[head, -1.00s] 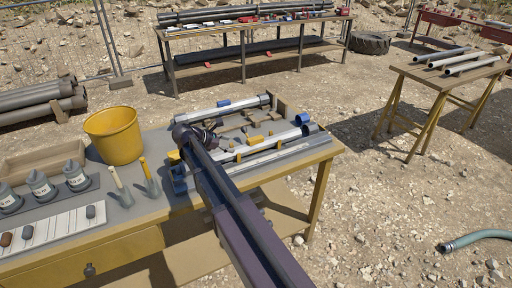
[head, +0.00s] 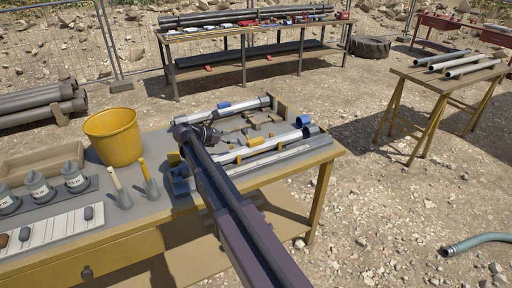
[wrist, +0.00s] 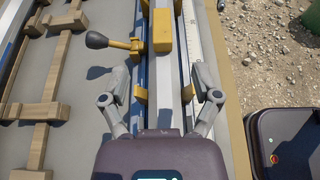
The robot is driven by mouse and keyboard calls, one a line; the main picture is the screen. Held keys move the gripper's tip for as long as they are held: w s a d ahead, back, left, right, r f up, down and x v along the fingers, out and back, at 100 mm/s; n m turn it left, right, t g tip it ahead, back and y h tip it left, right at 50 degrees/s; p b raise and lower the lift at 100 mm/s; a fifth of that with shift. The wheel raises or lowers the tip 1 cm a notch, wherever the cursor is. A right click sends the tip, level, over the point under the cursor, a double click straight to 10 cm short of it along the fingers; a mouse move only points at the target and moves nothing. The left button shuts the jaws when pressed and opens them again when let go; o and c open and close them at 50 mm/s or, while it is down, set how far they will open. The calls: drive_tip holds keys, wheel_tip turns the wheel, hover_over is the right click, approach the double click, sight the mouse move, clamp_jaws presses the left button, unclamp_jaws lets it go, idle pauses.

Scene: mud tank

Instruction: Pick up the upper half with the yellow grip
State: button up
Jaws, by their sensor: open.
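The upper half is a long grey metal tube lying in a holder on the workbench, with a yellow block grip (wrist: 161,33) on top in the wrist view. In the head view its yellow grip (head: 255,142) shows on the nearer tube, right of my arm. My gripper (wrist: 161,75) is open and empty. Its two grey fingers stand on either side of the tube, nearer the camera than the yellow grip. I cannot tell whether they touch the tube.
A yellow clamp with a black knob (wrist: 97,40) sits left of the tube. A wooden rack (wrist: 38,140) lies further left. A second tube with a blue sleeve (head: 224,105) lies behind. A yellow bucket (head: 113,137) and small trowels stand on the bench's left.

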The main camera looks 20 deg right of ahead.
sight(256, 140)
drive_tip(key=shift+b+x, duration=1.05)
drive_tip(key=shift+x, duration=2.15)
drive_tip(key=shift+f+b+x, duration=0.2)
drive_tip(key=shift+b+x, duration=0.7)
drive_tip(key=shift+x, duration=1.05)
drive_tip(key=shift+s+d+f, duration=0.1)
drive_tip(key=shift+d, duration=0.45)
clamp_jaws()
